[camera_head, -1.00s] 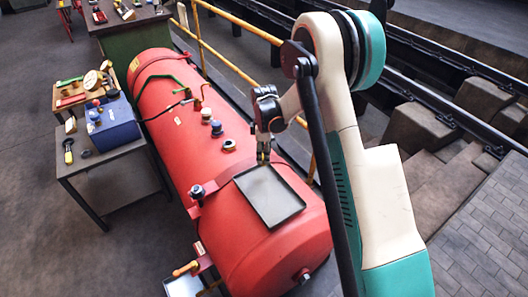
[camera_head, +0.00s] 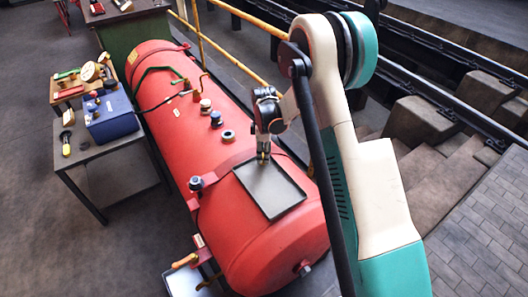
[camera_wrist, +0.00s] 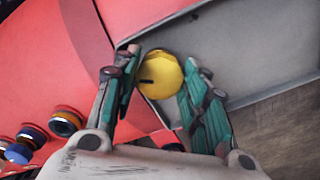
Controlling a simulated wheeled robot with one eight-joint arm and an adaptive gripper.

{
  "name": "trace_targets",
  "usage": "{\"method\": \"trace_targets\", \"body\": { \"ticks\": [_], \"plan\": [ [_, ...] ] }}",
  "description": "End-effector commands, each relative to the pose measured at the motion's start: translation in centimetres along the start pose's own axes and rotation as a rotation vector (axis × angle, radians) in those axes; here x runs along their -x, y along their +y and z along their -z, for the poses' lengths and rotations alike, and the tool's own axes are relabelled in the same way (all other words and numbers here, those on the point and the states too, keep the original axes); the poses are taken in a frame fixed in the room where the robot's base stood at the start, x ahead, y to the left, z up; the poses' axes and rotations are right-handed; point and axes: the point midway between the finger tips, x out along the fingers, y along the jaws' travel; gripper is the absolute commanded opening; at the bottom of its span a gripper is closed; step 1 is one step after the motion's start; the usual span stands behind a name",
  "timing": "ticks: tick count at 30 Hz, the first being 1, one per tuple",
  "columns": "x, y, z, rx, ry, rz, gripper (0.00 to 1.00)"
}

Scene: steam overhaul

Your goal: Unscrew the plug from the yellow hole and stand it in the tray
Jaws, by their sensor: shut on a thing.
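The plug (camera_wrist: 158,78) has a yellow, faceted head with a dark slot, seen in the wrist view. My gripper (camera_wrist: 157,85) is shut on it, with one green-padded finger on each side. In the head view my gripper (camera_head: 263,157) points down over the far edge of the tray. The shallow grey tray (camera_head: 268,192) lies on top of the red boiler, and its floor also fills the upper right of the wrist view (camera_wrist: 265,45). I cannot tell whether the plug touches the tray. A ring fitting with an orange-yellow rim (camera_wrist: 65,123) shows on the boiler at lower left.
Other fittings, one blue (camera_head: 216,119) and one cream-topped (camera_head: 205,105), stand along the red boiler (camera_head: 165,100). A side table with a blue box (camera_head: 110,118) stands at left. A yellow railing (camera_head: 235,50) runs behind. The tray floor looks clear.

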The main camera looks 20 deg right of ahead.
Motion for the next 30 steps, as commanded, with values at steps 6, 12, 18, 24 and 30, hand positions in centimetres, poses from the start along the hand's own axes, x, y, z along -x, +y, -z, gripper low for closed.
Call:
{"method": "trace_targets", "body": {
  "ticks": [6,12,18,24,30],
  "plan": [
    [-0.17,0.00,-0.08,0.000,0.000,0.000,0.07],
    [-0.52,-0.01,-0.24,0.000,0.000,0.000,0.07],
    [-0.71,-0.01,-0.35,0.000,0.000,0.000,0.07],
    [-0.67,-0.01,-0.34,0.000,0.000,0.000,0.07],
    [-0.67,-0.01,-0.34,0.000,0.000,0.000,0.64]
  ]
}}
